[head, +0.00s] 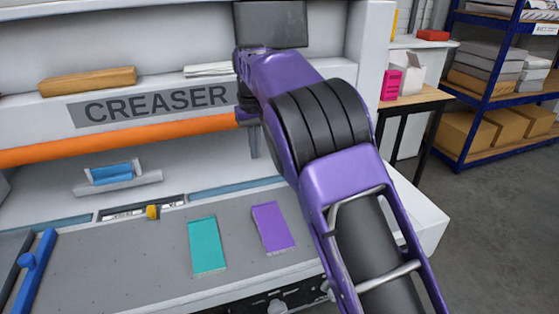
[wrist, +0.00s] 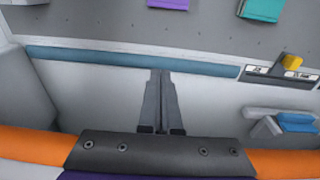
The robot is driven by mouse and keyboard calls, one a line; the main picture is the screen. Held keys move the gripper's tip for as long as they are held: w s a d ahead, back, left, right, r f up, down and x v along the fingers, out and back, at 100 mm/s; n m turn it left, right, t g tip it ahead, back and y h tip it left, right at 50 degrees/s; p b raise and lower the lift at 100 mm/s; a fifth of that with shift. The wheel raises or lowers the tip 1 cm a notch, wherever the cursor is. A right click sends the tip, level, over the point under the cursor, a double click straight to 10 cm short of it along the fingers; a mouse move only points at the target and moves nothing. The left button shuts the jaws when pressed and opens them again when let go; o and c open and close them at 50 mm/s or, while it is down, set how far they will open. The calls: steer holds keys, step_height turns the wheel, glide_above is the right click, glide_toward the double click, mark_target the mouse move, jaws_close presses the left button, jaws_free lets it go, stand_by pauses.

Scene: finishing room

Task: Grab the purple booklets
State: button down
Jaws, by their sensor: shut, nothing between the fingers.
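The purple booklets (head: 272,228) lie flat as a small stack on the grey perforated bed of the creaser, right of the teal booklets (head: 207,246). In the wrist view the purple booklets (wrist: 168,4) are cut off by the top edge, with the teal booklets (wrist: 262,10) to their right. My gripper (head: 254,155) hangs by the orange bar at the back of the bed, behind and above the purple booklets and apart from them. In the wrist view my gripper (wrist: 160,75) has its dark fingers together, with nothing between them.
The orange bar (head: 130,138) spans the creaser front near my gripper. A blue piece (head: 111,173) in a grey holder and a yellow slider (head: 152,212) sit left. A blue handle (head: 35,270) stands at the bed's left. The bed around the booklets is mostly bare.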

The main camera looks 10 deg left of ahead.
mark_target(261, 197)
steer(key=shift+g, duration=0.5)
steer(key=f, duration=0.4)
steer(key=f+b, duration=0.1)
steer(key=f, duration=0.3)
steer(key=d+f, duration=0.1)
steer(key=f, duration=0.3)
steer(key=shift+s+d+f+b, duration=0.1)
steer(key=shift+s+f+b, duration=0.1)
steer(key=shift+s+b, duration=0.15)
steer(key=shift+s+d+r, duration=0.15)
steer(key=shift+s+d, duration=0.1)
steer(key=shift+s, duration=0.2)
steer(key=shift+s+d+r, duration=0.1)
steer(key=shift+s+d, duration=0.15)
steer(key=shift+s, duration=0.2)
steer(key=shift+s+d, duration=0.5)
steer(key=shift+s, duration=0.35)
